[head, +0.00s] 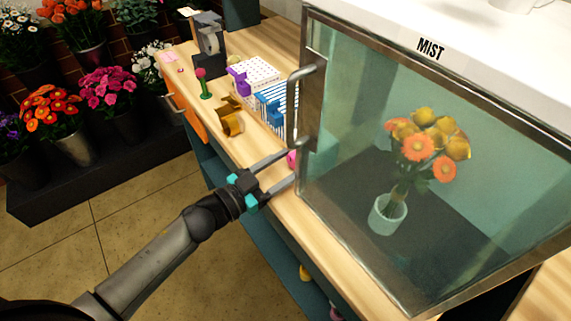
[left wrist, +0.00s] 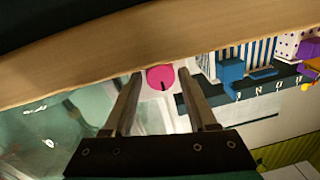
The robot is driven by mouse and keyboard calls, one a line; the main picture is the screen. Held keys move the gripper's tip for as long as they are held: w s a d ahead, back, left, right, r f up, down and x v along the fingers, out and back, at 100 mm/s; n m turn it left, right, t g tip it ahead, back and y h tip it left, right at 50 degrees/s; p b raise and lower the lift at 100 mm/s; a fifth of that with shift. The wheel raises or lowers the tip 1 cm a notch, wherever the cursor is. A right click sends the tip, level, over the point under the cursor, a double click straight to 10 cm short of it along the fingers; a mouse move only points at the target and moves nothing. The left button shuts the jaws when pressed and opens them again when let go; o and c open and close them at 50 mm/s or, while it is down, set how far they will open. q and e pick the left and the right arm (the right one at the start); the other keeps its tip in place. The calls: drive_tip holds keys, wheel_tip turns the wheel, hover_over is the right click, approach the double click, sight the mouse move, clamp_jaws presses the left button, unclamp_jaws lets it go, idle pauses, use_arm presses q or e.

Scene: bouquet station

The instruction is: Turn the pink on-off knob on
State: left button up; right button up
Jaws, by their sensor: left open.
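The pink knob (head: 291,159) shows only in part at the left edge of the glass-fronted MIST cabinet (head: 431,49), partly hidden by my left gripper and the cabinet's edge. In the left wrist view the pink knob (left wrist: 158,77) is a round disc with a short dark mark, on a pale panel. My left gripper (head: 290,167) is open. Its two fingers point at the knob, one on each side in the left wrist view (left wrist: 159,92). I cannot tell whether they touch it. My right gripper is not in view.
The cabinet door has a metal handle (head: 296,104) just above my fingers. Inside stands a vase (head: 388,215) of orange and yellow flowers. On the wooden counter are a gold ribbon piece (head: 229,117), striped and dotted boxes and a tape dispenser (head: 209,41). Open floor lies left.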

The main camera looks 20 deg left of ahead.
use_arm(q)
clamp_jaws()
idle(0.3)
drive_tip(key=shift+m, duration=0.4)
drive_tip(key=m, duration=0.3)
drive_tip(key=shift+f+m, duration=0.1)
drive_tip(key=shift+m, duration=0.3)
drive_tip(key=m+b, duration=0.1)
drive_tip(key=m, duration=0.3)
drive_tip(key=shift+m+h, duration=0.3)
drive_tip(key=shift+m, duration=0.1)
drive_tip(key=m+b, duration=0.1)
drive_tip(key=m, duration=0.3)
drive_tip(key=shift+m+h+b, duration=0.3)
drive_tip(key=shift+m+h, duration=0.1)
drive_tip(key=m+b, duration=0.1)
drive_tip(key=m, duration=0.3)
drive_tip(key=shift+a, duration=0.1)
drive_tip(key=shift+m, duration=0.4)
